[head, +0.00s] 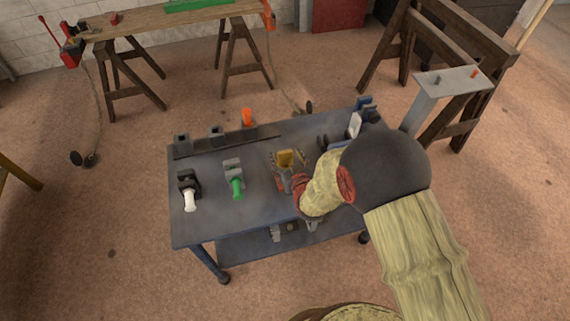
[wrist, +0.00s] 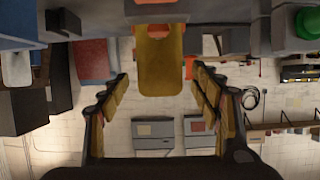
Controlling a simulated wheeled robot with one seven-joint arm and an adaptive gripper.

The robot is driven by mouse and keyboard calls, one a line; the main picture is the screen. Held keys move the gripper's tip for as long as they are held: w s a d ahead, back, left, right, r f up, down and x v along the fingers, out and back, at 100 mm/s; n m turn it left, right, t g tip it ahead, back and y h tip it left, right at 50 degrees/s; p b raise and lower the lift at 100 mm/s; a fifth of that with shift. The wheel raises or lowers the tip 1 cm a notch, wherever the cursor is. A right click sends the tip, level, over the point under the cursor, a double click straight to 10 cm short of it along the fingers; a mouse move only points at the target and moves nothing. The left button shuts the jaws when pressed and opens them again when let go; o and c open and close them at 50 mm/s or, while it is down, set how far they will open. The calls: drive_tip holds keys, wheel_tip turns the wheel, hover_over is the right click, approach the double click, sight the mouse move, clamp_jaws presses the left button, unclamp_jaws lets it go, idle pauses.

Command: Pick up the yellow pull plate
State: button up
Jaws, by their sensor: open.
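The yellow pull plate (head: 285,157) is on the blue-grey bench, right of the green-handled fixture. In the wrist view the yellow pull plate (wrist: 160,68) hangs into the middle of the picture, near a red-orange part above it. My gripper (head: 290,166) is at the plate in the head view. In the wrist view my gripper (wrist: 159,75) is open, one finger on each side of the plate, with a visible gap on both sides. The base of the plate is partly hidden by my gripper in the head view.
The bench (head: 215,228) also holds a green-handled fixture (head: 235,180), a white-handled one (head: 189,192), and an orange knob (head: 247,117) at the back. Blue and white parts (head: 355,124) stand right of my gripper. The bench's front left is bare.

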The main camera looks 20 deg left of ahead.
drive_tip(key=shift+x, duration=0.8)
clamp_jaws()
idle(0.5)
drive_tip(key=shift+r, duration=0.15)
